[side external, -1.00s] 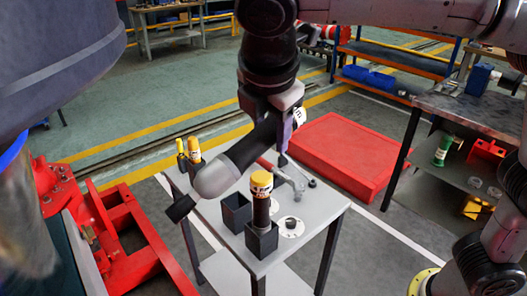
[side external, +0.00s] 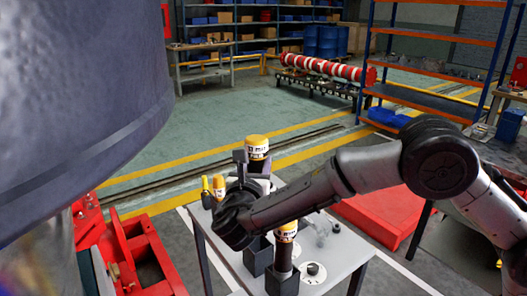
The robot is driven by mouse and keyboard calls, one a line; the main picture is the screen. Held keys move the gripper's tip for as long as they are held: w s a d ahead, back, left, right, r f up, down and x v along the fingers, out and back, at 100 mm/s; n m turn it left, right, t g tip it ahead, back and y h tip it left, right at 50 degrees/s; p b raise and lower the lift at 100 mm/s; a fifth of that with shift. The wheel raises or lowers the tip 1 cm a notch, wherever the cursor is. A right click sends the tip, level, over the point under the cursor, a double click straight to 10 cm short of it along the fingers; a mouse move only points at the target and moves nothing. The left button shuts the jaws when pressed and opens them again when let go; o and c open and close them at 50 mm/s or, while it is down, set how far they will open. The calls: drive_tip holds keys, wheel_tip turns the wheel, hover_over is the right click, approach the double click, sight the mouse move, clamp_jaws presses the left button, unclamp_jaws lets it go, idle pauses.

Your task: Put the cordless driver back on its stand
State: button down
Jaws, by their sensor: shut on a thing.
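My gripper (side external: 256,167) is shut on what looks like the cordless driver (side external: 257,148), above the far side of the small grey table (side external: 340,262). The driver's yellow end with a white lettered label points up; my wrist and arm hide most of its body. A similar yellow-capped piece (side external: 285,232) stands upright in a dark square holder (side external: 282,282) at the table's front. A second dark square holder (side external: 256,258) stands just left of it, partly hidden by my arm. I cannot tell from this view which holder is the driver's stand.
Yellow-topped items (side external: 218,186) stand at the table's left, close to my gripper. A metal fitting (side external: 320,225) lies on the right part. Red machinery (side external: 130,255) is at left, and a low red box (side external: 385,215) behind right. A large grey body blocks the upper left.

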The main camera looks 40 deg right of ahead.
drive_tip(key=shift+r+h, duration=0.25)
drive_tip(key=shift+h, duration=0.05)
drive_tip(key=shift+f, duration=7.55)
drive_tip(key=shift+c, duration=2.1)
unclamp_jaws()
drive_tip(key=shift+o, duration=0.8)
drive_tip(key=shift+f, duration=0.2)
drive_tip(key=v, duration=1.3)
drive_tip(key=shift+s+a, duration=0.2)
drive_tip(key=shift+s, duration=0.15)
